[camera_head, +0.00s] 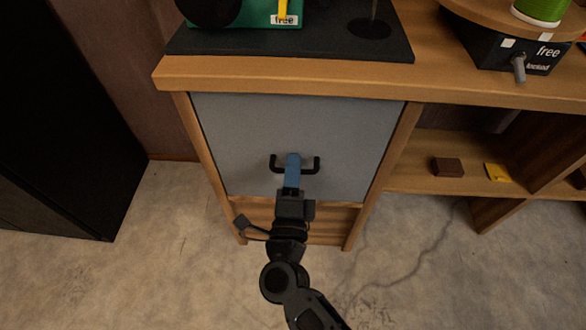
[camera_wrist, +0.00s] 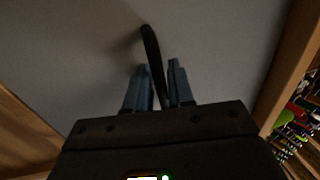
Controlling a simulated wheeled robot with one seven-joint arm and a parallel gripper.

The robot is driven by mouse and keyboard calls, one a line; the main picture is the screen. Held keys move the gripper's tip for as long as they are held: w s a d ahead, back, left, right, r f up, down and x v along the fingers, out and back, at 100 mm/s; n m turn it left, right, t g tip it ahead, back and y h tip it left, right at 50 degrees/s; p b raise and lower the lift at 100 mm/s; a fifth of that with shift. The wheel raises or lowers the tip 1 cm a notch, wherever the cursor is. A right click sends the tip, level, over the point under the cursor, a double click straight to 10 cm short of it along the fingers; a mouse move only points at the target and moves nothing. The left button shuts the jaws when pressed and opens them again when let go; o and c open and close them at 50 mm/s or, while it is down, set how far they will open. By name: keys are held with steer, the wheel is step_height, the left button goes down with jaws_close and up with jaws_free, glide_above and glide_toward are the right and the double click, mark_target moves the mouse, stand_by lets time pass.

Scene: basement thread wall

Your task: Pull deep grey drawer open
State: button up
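The deep grey drawer front (camera_head: 345,135) fills the upper part of the wooden cabinet and sits flush in its frame. It also shows as a grey panel in the wrist view (camera_wrist: 220,40). Its black U-shaped handle (camera_head: 314,165) is at the middle of the front. My gripper (camera_head: 292,162) reaches the handle's middle with its blue fingers. In the wrist view, the handle's bar (camera_wrist: 151,48) runs between the two close-set fingers, which look shut on it. The exact contact is partly hidden by the fingers.
A wooden top (camera_head: 290,78) above the drawer carries a dark mat (camera_head: 220,42). At right, an open shelf (camera_head: 435,178) holds a brown block (camera_head: 448,167) and a yellow piece (camera_head: 497,172). A tall black cabinet (camera_head: 60,130) stands at left. The concrete floor before the drawer is clear.

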jaws_close()
steer(key=shift+s, duration=0.1)
steer(key=s+p, duration=0.5)
steer(key=s, duration=1.5)
steer(key=shift+s+a, duration=0.3)
steer(key=shift+s, duration=0.05)
steer(key=shift+f, duration=0.1)
steer(key=shift+o, duration=1.1)
jaws_free()
